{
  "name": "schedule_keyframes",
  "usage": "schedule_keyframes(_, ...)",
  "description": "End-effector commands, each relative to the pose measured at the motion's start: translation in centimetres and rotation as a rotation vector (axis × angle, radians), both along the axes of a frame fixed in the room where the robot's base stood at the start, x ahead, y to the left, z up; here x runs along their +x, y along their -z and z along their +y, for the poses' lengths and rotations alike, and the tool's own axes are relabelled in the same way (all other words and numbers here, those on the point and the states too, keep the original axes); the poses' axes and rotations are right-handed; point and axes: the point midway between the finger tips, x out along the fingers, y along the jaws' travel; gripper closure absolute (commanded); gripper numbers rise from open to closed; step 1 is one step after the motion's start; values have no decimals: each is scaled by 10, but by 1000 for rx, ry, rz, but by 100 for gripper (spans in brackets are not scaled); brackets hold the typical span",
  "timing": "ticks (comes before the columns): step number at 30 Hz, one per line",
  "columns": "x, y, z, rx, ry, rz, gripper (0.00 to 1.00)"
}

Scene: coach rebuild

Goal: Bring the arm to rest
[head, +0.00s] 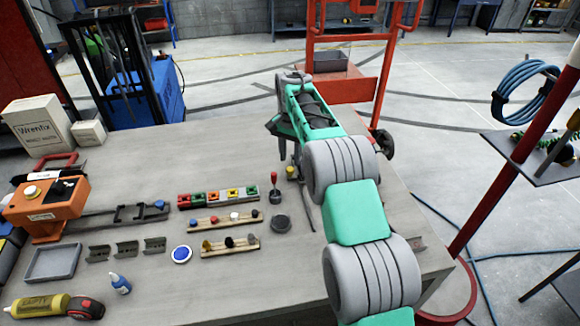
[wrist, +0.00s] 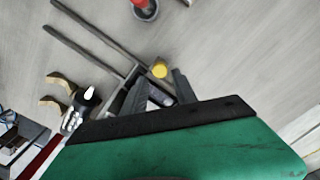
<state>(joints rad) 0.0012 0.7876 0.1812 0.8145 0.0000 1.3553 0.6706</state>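My arm (head: 345,165) reaches from the lower right over the bench (head: 225,150), with its elbow links bent. My gripper (head: 284,148) points down above the far right part of the bench. In the wrist view its two dark fingers (wrist: 154,88) stand apart, and I see nothing clamped between them. A yellow round-topped piece (wrist: 159,70) shows just beyond the fingertips; it also shows in the head view (head: 292,172), on the bench below the gripper. How far the fingers are from it cannot be told.
The bench's far middle is bare. A red trolley (head: 335,85) stands behind.

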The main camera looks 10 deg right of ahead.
Motion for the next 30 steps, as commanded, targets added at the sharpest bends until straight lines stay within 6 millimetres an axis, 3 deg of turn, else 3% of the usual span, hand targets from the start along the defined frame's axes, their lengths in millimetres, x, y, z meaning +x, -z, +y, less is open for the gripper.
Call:
schedule_keyframes(6,0,-32,0,-1,0,-1,66)
schedule_keyframes(18,0,-36,0,0,0,1,66)
schedule_keyframes(21,-5,-47,0,-1,-16,-12,66)
schedule_keyframes(26,-42,-95,0,-5,-115,-75,66)
schedule_keyframes(30,-101,-133,0,-19,-243,-148,66)
